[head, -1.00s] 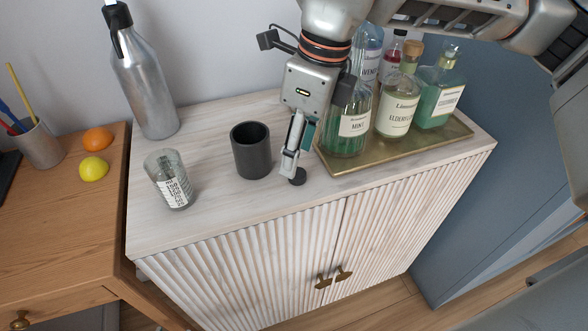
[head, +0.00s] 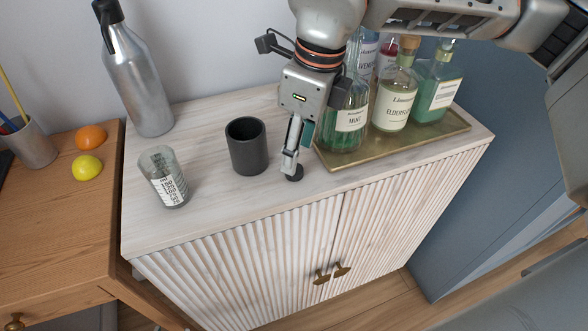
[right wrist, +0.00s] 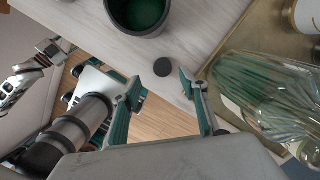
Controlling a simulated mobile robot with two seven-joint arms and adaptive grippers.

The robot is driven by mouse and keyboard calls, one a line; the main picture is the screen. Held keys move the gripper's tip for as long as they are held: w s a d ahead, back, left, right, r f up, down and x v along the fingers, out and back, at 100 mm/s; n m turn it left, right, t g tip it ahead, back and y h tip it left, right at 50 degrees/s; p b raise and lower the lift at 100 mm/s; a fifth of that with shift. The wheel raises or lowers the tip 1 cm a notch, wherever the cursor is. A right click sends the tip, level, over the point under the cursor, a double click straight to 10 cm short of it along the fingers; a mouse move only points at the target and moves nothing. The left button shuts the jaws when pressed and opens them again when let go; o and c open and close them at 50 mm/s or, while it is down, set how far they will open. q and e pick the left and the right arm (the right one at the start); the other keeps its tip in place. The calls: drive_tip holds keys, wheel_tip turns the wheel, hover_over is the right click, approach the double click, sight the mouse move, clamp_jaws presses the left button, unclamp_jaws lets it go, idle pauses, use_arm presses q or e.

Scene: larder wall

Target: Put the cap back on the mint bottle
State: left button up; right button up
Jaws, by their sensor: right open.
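The mint bottle (head: 345,138), clear glass with green contents and a white label, stands upright on the brass tray behind my right gripper, which hides part of its upper end. In the right wrist view it lies at the right (right wrist: 262,95). A small round black cap (head: 297,175) lies on the cabinet top just by my right fingertips. In the right wrist view the cap (right wrist: 163,67) shows beyond and between the tips. My right gripper (head: 292,160) points down, open and empty; its two fingers are apart in the wrist view (right wrist: 160,86). Possible left arm parts show at that view's left; its jaws are unclear.
A dark cup (head: 247,150) stands left of the gripper, and a clear labelled glass (head: 163,178) further left. The tray (head: 405,143) holds other bottles close on the right. A steel bottle (head: 143,85) stands at the back left. The cabinet's front top is clear.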

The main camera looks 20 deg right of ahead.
drive_tip(key=f, duration=0.5)
drive_tip(key=shift+w+a+f+b, duration=0.1)
drive_tip(key=shift+w+b, duration=0.3)
drive_tip(key=shift+c, duration=0.4)
drive_tip(key=c, duration=0.7)
